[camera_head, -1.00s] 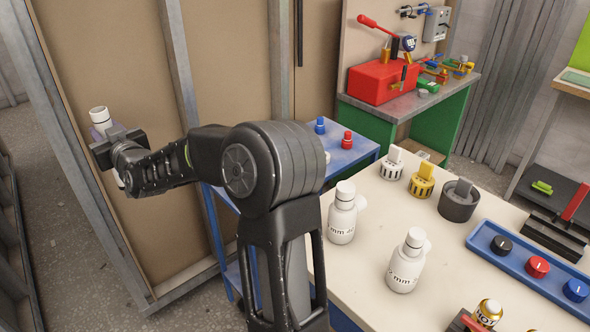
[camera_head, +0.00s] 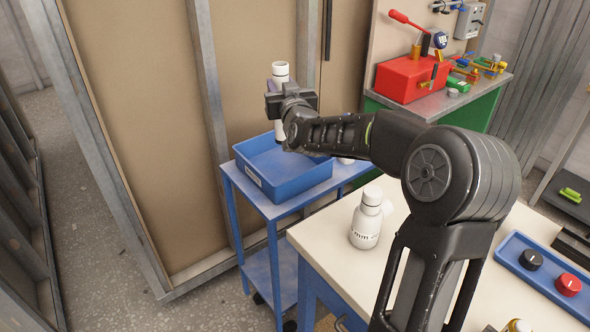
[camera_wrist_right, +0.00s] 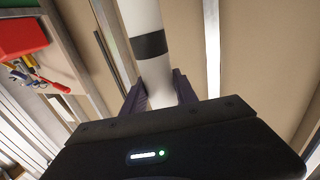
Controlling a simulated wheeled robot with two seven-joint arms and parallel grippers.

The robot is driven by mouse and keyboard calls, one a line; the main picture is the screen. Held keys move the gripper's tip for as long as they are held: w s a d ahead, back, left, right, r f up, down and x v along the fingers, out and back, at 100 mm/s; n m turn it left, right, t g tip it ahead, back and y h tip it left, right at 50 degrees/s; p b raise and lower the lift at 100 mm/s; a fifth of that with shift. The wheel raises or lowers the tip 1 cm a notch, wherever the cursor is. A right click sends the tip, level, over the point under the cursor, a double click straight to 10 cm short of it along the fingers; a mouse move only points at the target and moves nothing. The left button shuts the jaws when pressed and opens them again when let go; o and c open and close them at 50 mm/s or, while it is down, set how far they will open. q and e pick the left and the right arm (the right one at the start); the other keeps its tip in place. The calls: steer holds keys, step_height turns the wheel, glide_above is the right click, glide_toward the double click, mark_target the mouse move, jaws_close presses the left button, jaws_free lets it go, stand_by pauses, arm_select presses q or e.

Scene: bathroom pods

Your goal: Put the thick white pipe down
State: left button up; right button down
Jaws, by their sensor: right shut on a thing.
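The thick white pipe (camera_head: 281,72) is upright in my right gripper (camera_head: 284,100), which is shut on it. In the head view the pipe's lower part shows just below the gripper, in front of the wall panel and over the blue tray. In the right wrist view the pipe (camera_wrist_right: 142,18) has a dark band and runs between the purple fingers (camera_wrist_right: 160,95). The blue tray (camera_head: 250,178) stands on the blue cart (camera_head: 235,180); its visible inside looks empty. My left gripper is not in view.
A cream workbench (camera_head: 330,240) stands right of the cart, with a white bottle (camera_head: 367,222) on it. A red box (camera_head: 408,78) sits on the green bench behind. A framed wall panel (camera_head: 130,130) stands behind the cart.

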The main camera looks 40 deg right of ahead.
mark_target(281, 121)
step_height(281, 121, down, 6)
steer(key=shift+f, duration=0.15)
stand_by(0.4)
step_height(281, 121, down, 4)
steer(key=shift+r, duration=0.15)
stand_by(0.4)
steer(key=shift+f, duration=0.2)
steer(key=c, duration=1)
jaws_free()
steer(key=shift+o, duration=0.2)
steer(key=shift+r, duration=0.15)
